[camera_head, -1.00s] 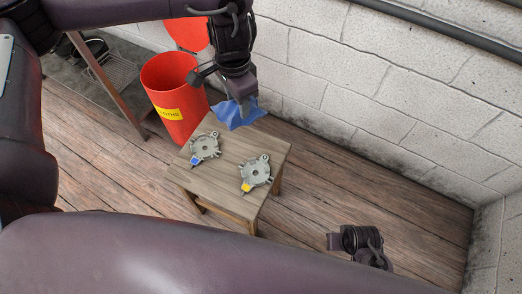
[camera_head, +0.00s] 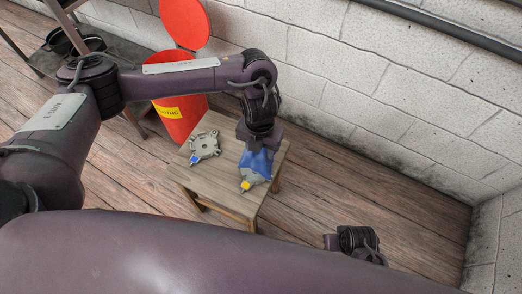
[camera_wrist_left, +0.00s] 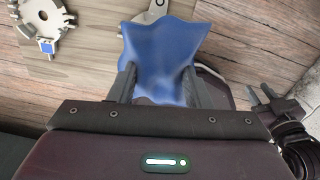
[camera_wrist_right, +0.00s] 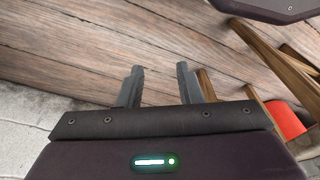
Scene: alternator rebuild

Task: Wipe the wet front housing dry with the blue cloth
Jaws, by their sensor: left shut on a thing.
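Two grey metal housings lie on a small wooden stool. The left one (camera_head: 206,144) has a blue tag and is uncovered; it also shows in the left wrist view (camera_wrist_left: 45,14). The right one (camera_head: 251,181) has a yellow tag and lies mostly hidden under the blue cloth (camera_head: 259,162). My left gripper (camera_wrist_left: 160,75) is shut on the cloth, which hangs between its fingers over the right housing. Whether cloth and metal touch is hard to tell. I cannot see which housing is wet. My right gripper (camera_wrist_right: 159,70) is open and empty, over the floor away from the stool.
The stool (camera_head: 222,195) stands on a plank floor near a white block wall. A red bin (camera_head: 181,118) with a yellow label stands behind it at left, its round red lid (camera_head: 185,22) raised.

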